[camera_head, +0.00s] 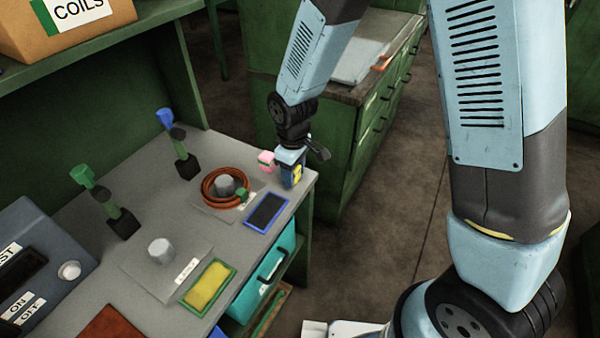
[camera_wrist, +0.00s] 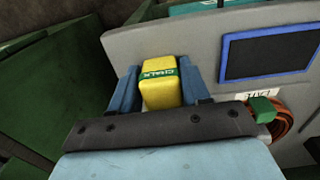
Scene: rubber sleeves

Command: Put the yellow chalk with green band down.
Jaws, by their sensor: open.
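The yellow chalk with green band (camera_wrist: 160,92) stands between the two blue fingers of my gripper (camera_wrist: 161,68) in the wrist view. The jaws are open around it, with a narrow gap showing at the left finger; contact at the right finger is unclear.
A pink block (camera_head: 266,160) is just left of my gripper. A blue-framed dark pad (camera_head: 266,211), an orange coil (camera_head: 207,190) around a grey peg, and a yellow pad (camera_head: 208,287) lie nearby. The bench edge is close on the right.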

